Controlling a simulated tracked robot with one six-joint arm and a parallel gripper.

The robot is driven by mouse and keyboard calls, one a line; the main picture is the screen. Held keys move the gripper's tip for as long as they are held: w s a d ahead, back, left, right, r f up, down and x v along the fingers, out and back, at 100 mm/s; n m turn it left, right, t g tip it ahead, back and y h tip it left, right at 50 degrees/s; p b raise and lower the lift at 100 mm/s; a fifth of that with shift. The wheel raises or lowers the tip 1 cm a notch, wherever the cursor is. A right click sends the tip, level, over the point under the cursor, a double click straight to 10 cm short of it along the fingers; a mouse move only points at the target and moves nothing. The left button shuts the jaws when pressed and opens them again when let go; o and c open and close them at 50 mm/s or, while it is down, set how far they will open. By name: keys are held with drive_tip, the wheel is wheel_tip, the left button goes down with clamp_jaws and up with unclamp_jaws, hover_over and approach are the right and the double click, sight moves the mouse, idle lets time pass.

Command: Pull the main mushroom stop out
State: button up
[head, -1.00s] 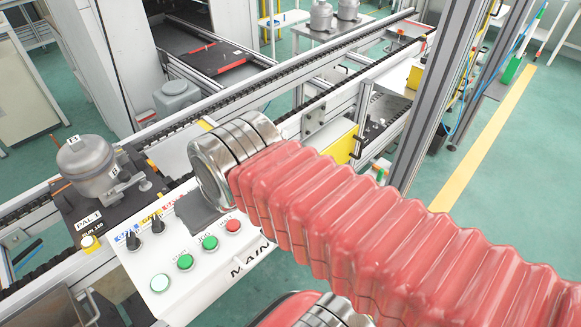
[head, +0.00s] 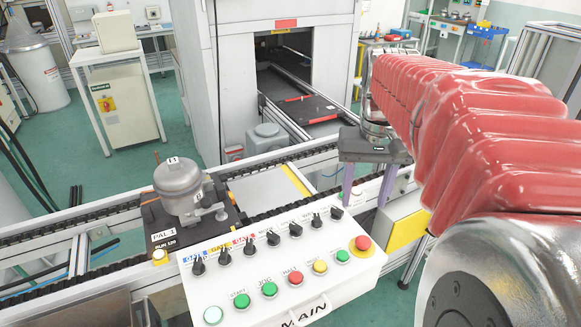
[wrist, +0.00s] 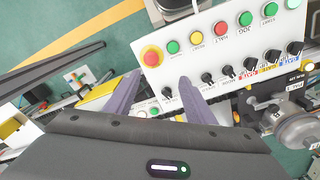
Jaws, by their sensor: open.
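The main mushroom stop, a red knob on a yellow ring (head: 362,243), sits at the right end of the white MAIN panel (head: 330,272). My gripper (head: 366,203) is open and empty, its two purple-grey fingers pointing down behind the panel's right end, above the stop in the picture. In the wrist view, the stop (wrist: 152,57) shows just past the fingertips of my gripper (wrist: 160,76), nearer the left finger. No contact with the stop shows. I cannot tell whether the knob is pressed in.
Black selector switches (head: 295,230) and coloured buttons (head: 269,289) fill the panel left of the stop. A grey compressor (head: 180,187) stands on a black pallet at left. Conveyor rails run behind the panel. A yellow box (head: 407,230) is to the right.

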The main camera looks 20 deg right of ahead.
sight(364, 239)
drive_tip(key=shift+s+d+m+g, duration=0.15)
drive_tip(key=shift+d+m+g, duration=0.15)
drive_tip(key=shift+d, duration=0.95)
wheel_tip(364, 239, down, 14)
drive_tip(key=shift+r, duration=0.1)
drive_tip(key=shift+c, duration=0.7)
clamp_jaws()
